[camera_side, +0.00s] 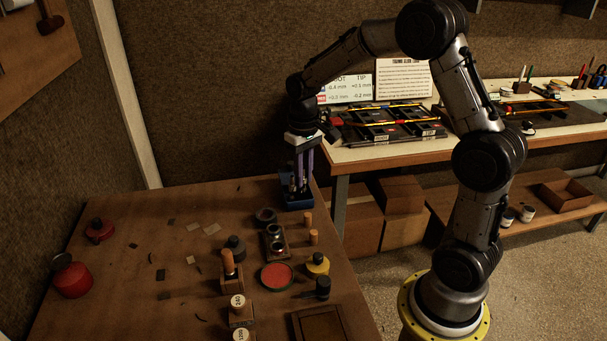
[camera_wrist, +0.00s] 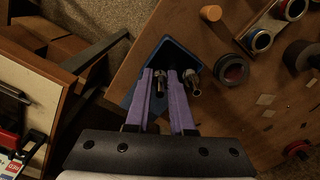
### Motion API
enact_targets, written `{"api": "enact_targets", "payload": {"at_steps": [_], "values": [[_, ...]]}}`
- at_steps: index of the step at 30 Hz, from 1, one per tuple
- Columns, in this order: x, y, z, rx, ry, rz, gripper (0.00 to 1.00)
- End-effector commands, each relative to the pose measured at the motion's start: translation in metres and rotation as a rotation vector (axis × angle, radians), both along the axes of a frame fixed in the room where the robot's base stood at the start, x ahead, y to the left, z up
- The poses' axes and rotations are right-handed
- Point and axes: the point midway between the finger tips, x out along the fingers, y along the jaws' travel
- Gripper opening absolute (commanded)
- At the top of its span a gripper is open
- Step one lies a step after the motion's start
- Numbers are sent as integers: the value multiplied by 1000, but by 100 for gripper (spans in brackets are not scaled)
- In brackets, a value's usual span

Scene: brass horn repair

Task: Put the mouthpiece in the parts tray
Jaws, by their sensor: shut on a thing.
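The blue parts tray (camera_side: 297,205) stands at the far right corner of the wooden bench; its blue floor and rim show in the wrist view (camera_wrist: 172,48). My gripper (camera_side: 300,182) points down over the tray with its purple fingers low at it. In the wrist view my gripper (camera_wrist: 160,78) is shut on the mouthpiece (camera_wrist: 159,84), a small silvery piece between the fingertips. A second silvery metal piece (camera_wrist: 193,82) shows just right of the right finger, at the tray. The fingers partly hide the tray, and I cannot tell whether the mouthpiece touches its floor.
A dark ring (camera_side: 265,215) and a holder with metal cups (camera_side: 275,240) stand near the tray. Wooden pegs (camera_side: 308,219), a red-topped round pad (camera_side: 277,276) and a yellow pot (camera_side: 317,265) are nearer. The bench's left half has scattered scraps and open room.

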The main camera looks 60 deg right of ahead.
Motion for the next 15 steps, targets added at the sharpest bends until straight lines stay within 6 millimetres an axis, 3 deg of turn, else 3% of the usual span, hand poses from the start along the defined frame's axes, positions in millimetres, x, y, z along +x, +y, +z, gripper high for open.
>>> {"api": "enact_targets", "payload": {"at_steps": [8,9,10,15], "values": [[0,0,-3,0,1,0,0],[0,0,-3,0,1,0,25],[0,0,-3,0,1,0,30],[0,0,-3,0,1,0,34]]}}
